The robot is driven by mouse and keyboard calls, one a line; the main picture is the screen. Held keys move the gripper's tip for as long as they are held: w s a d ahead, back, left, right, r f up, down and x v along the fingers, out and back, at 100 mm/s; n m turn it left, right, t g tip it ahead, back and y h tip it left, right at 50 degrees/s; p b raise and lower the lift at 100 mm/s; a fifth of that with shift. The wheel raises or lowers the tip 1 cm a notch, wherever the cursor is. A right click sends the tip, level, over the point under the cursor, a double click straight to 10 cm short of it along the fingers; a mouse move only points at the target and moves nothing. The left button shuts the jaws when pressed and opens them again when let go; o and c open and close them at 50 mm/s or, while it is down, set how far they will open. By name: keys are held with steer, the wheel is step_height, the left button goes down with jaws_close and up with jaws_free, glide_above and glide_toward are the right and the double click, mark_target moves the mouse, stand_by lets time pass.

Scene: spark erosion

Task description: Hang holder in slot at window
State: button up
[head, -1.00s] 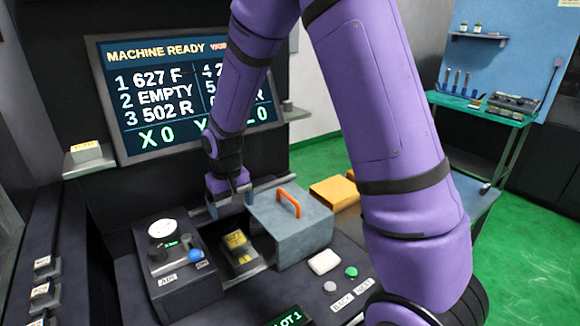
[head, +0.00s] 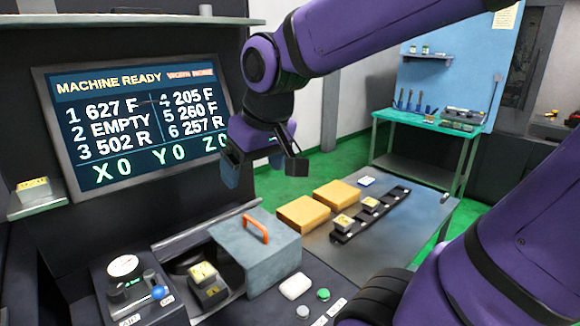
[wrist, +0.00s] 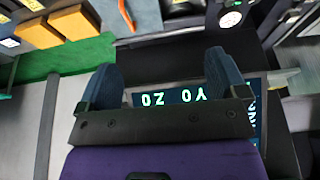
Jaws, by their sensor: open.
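My gripper (head: 264,170) is open and empty, raised in front of the screen's lower right corner. In the wrist view its two blue fingers (wrist: 162,72) are spread with nothing between them. A dark holder with a yellow label (head: 207,284) sits in the machine opening, left of the grey cover with an orange handle (head: 255,229). Two more labelled holders, a nearer one (head: 344,223) and a farther one (head: 371,205), sit on a black slotted rail (head: 390,206) on the side table. Another labelled block (head: 33,189) rests on the left shelf. I cannot read the labels.
The screen (head: 140,125) reads MACHINE READY, with slot 2 EMPTY. Two yellow-orange boxes (head: 303,213) (head: 337,194) stand on the grey table (head: 400,235) beside the rail. A dial unit (head: 128,280) and buttons (head: 323,295) flank the opening. A green bench (head: 425,120) stands behind.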

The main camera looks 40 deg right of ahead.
steer(key=s+d+r+t, duration=0.1)
steer(key=s+r, duration=0.1)
steer(key=s, duration=0.5)
steer(key=shift+s, duration=0.35)
stand_by(0.7)
